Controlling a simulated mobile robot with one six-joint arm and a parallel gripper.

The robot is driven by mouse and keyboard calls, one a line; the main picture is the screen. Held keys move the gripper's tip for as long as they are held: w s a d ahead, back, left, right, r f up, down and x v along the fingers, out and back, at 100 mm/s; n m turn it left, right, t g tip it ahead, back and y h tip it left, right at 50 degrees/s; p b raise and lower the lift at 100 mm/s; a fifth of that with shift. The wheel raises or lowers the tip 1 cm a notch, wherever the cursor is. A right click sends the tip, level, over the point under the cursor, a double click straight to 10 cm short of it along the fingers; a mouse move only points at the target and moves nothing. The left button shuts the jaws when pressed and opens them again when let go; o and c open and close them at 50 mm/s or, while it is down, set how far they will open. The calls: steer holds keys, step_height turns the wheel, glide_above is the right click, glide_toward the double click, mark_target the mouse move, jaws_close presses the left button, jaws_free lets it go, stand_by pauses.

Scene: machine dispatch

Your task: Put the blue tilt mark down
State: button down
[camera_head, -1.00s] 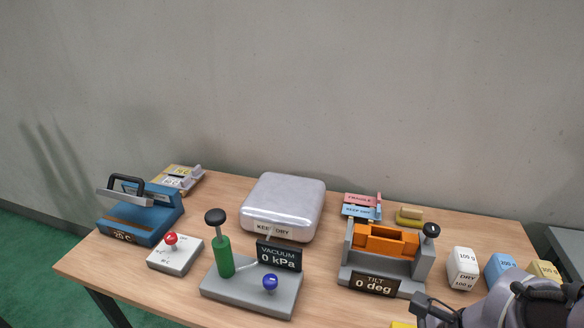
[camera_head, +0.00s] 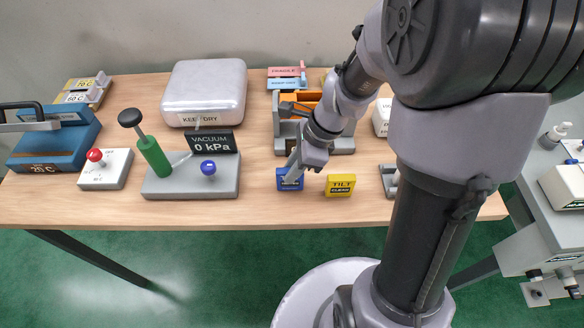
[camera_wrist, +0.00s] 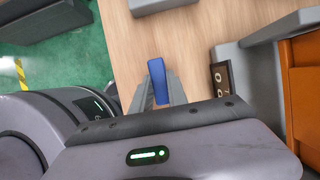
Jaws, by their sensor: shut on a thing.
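The blue tilt mark (camera_head: 289,180) is a small blue block with a label, at the front part of the table, left of the yellow tilt mark. My gripper (camera_head: 293,170) is shut on it from above. The wrist view shows the blue mark (camera_wrist: 157,82) between the two grey fingers (camera_wrist: 160,95). The mark is at or just above the table top; I cannot tell if it touches. The yellow mark (camera_head: 340,185) reads TILT CLEAR and lies just to the right.
The tilt fixture with its orange cradle (camera_head: 303,97) stands behind my gripper, partly hidden by my arm. The vacuum stand (camera_head: 160,186) with its blue knob is to the left. The table's front edge (camera_head: 270,220) is close. Bare wood lies between the vacuum stand and the blue mark.

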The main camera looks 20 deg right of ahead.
steer(key=shift+f, duration=0.15)
steer(key=c, duration=1.3)
jaws_free()
